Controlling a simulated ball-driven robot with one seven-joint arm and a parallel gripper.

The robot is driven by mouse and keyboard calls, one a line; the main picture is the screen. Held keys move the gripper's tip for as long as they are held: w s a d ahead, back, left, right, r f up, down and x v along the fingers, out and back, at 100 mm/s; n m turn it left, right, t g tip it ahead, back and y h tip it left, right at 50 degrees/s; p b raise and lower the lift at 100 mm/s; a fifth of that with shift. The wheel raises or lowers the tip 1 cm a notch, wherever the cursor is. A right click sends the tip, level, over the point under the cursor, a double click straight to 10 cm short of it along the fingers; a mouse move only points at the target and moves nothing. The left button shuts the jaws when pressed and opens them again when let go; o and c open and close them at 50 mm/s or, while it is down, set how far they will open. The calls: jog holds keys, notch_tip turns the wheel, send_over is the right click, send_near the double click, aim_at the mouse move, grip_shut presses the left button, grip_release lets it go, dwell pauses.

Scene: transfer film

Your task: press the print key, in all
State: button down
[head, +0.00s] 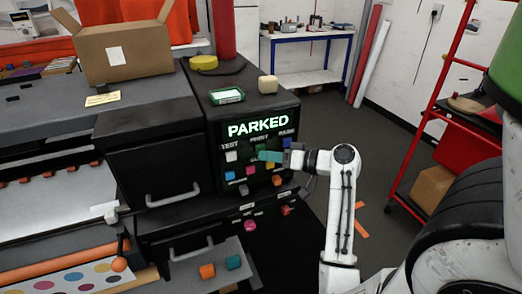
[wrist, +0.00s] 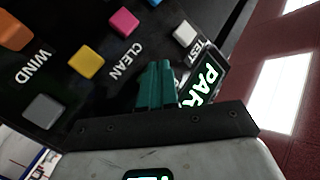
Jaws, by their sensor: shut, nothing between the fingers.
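The print key (head: 262,147) is a small green key under the PRINT label on the black control panel, below the lit PARKED display (head: 257,128). My gripper (head: 263,155) is shut and empty, with teal fingers reaching in from the right. Its fingertips are just in front of the panel and cover part of the key area; I cannot tell whether they touch it. In the wrist view, my gripper (wrist: 155,78) points at the panel beside the display (wrist: 203,80), and the print key is hidden behind the fingers.
The white TEST key (head: 231,155) is left of the print key; it also shows in the wrist view (wrist: 186,33). Pink (wrist: 124,22) and yellow (wrist: 86,60) keys are close by. A cardboard box (head: 123,50) stands on the machine.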

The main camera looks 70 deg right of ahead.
jog(key=shift+w+d, duration=0.3)
jog(key=shift+d, duration=0.05)
dwell(0.5)
dwell(0.3)
jog(key=shift+s+a, duration=0.6)
jog(key=shift+a, duration=0.1)
jog(key=shift+s+a, duration=1.6)
jog(key=shift+a, duration=0.3)
